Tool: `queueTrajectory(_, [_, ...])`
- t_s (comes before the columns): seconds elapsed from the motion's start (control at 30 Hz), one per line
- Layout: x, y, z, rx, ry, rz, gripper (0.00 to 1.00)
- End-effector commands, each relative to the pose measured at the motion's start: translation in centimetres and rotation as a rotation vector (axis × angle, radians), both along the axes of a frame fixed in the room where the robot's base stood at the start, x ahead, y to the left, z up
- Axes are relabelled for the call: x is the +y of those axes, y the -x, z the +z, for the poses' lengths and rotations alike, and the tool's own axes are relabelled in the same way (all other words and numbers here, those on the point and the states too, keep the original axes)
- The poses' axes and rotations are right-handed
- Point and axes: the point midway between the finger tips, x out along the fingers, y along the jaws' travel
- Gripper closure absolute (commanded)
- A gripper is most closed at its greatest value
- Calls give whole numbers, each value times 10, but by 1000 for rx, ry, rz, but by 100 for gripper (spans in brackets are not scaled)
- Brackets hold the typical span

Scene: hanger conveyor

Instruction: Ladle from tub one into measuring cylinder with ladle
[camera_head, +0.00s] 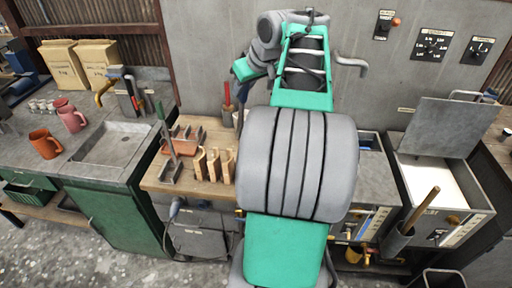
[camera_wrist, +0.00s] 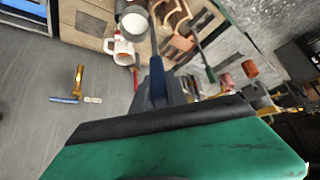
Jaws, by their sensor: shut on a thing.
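In the wrist view my gripper (camera_wrist: 157,85) shows as a narrow blue finger part, shut on a thin dark handle that I take for the ladle's. Near the handle's far end is a round grey cup (camera_wrist: 134,22) with white inside, apparently the ladle's bowl. A white jug-like vessel with a handle (camera_wrist: 122,48), possibly the measuring cylinder, stands close to it; I cannot tell whether they touch. In the head view my arm hides most of the gripper and its load. A metal tub (camera_head: 445,182) at the right, lid raised, holds white liquid. A second tub (camera_head: 373,168) is partly hidden by my arm.
A wooden handle (camera_head: 418,210) stands in a grey holder at the right tub's front. The wooden bench (camera_head: 205,190) carries wooden blocks, a red-handled tool (camera_head: 227,95) and a tall green-tipped tool. Cups and a sink (camera_head: 115,145) are at left. The wall is close behind.

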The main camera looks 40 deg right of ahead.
Motion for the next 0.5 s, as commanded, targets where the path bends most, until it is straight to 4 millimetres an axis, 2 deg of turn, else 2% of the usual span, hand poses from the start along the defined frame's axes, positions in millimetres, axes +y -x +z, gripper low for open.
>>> queueTrajectory(0.03, [0,-9,2,31,-3,7,100])
queueTrajectory(0.17, [-2,-20,4,99,-11,3,100])
queueTrajectory(0.5, [-3,-23,4,124,-14,1,100])
